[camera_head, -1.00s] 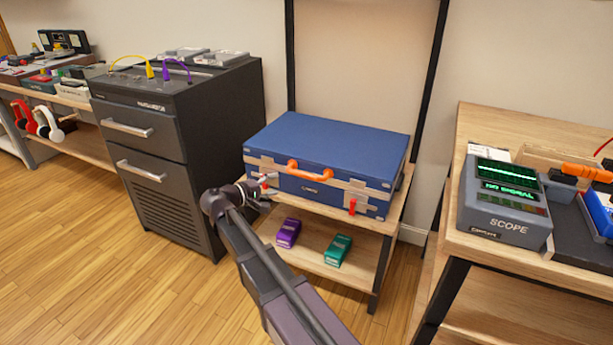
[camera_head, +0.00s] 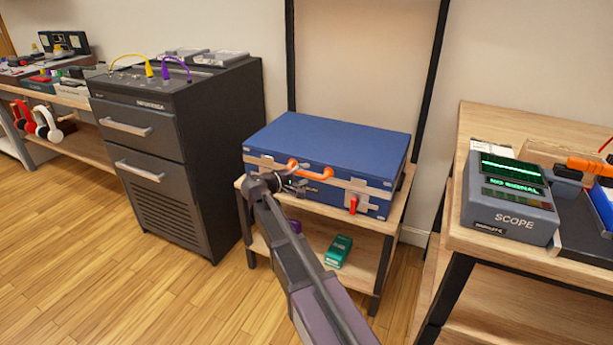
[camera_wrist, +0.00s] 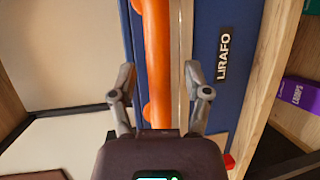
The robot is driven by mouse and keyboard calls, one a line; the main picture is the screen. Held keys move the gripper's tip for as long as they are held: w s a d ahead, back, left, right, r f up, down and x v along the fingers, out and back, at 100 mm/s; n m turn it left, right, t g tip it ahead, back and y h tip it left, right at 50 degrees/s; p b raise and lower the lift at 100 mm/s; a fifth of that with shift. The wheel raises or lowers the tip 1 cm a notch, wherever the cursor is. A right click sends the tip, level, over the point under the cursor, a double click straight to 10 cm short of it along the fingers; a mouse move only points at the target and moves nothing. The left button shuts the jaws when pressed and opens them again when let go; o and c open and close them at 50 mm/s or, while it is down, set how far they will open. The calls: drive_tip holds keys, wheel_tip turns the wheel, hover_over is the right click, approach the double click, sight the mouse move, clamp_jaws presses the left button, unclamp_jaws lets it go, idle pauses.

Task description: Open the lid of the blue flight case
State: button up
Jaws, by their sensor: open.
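The blue flight case (camera_head: 330,140) lies flat on the wooden stand with its lid closed. An orange handle (camera_head: 318,174) is on its front, and a red latch (camera_head: 352,205) shows at the front right. My gripper (camera_head: 300,186) is in front of the case by the left part of the handle. In the wrist view my gripper (camera_wrist: 160,75) is open, with the orange handle (camera_wrist: 157,50) lying between its fingers in the picture. I cannot tell whether they touch it. A small red part (camera_wrist: 229,160) shows low in the wrist view. The front left of the case is hidden by my arm.
The wooden stand (camera_head: 387,226) has a lower shelf with a green box (camera_head: 339,251) and a partly hidden purple box (camera_head: 294,226). A dark cabinet (camera_head: 190,150) stands close on the left. A bench with a scope (camera_head: 508,205) stands on the right. Wall is behind.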

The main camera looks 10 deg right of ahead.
drive_tip(key=shift+w+d, duration=0.15)
drive_tip(key=shift+d, duration=0.1)
clamp_jaws()
drive_tip(key=shift+d, duration=0.35)
drive_tip(key=shift+a+r, duration=0.1)
drive_tip(key=shift+a, duration=0.2)
